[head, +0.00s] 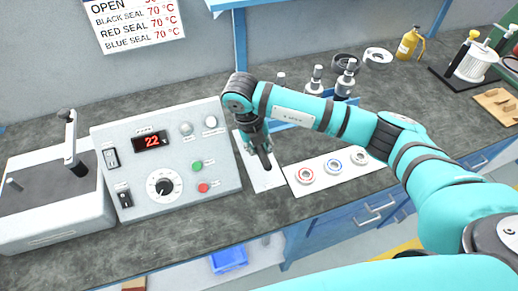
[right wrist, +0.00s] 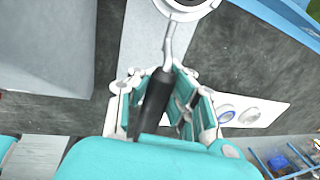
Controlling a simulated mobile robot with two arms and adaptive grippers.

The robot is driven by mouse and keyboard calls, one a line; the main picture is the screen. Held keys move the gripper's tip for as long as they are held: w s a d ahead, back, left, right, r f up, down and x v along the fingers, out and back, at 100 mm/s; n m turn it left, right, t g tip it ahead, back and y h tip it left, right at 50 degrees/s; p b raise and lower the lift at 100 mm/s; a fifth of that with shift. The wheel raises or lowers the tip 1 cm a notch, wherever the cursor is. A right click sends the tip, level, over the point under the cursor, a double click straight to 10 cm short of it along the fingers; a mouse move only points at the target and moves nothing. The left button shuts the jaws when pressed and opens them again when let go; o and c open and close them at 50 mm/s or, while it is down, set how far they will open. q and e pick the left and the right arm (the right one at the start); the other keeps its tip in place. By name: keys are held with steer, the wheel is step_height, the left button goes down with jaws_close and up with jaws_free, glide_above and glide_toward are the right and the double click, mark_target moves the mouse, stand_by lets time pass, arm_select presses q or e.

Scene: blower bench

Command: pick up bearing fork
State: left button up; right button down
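The bearing fork lies on a pale strip of the bench. In the right wrist view its black handle (right wrist: 153,105) and thin metal shaft (right wrist: 168,45) show, with the far end at the top edge by a round pale part. My right gripper (right wrist: 155,75) has its fingers on either side of the handle, with gaps visible, so it looks open around it. In the head view my right gripper (head: 262,148) points down over the pale strip, and the dark handle (head: 266,163) shows just below it. The rest of the fork is hidden there. My left gripper is not in view.
A control panel (head: 222,170) stands close left of the gripper. A white plate (head: 320,181) with three bearings lies to the right. Metal fittings (head: 316,78) stand behind. The bench's front edge is near.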

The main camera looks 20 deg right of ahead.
steer(key=s, duration=0.5)
steer(key=s+r+b, duration=0.1)
steer(key=s, duration=0.3)
steer(key=s+a+b, duration=0.1)
steer(key=s, duration=0.4)
steer(key=shift+s+r, duration=0.3)
steer(key=shift+s, duration=0.05)
steer(key=shift+r, duration=0.1)
steer(key=shift+r+p, duration=0.7)
steer(key=shift+r, duration=0.15)
steer(key=shift+f, duration=0.1)
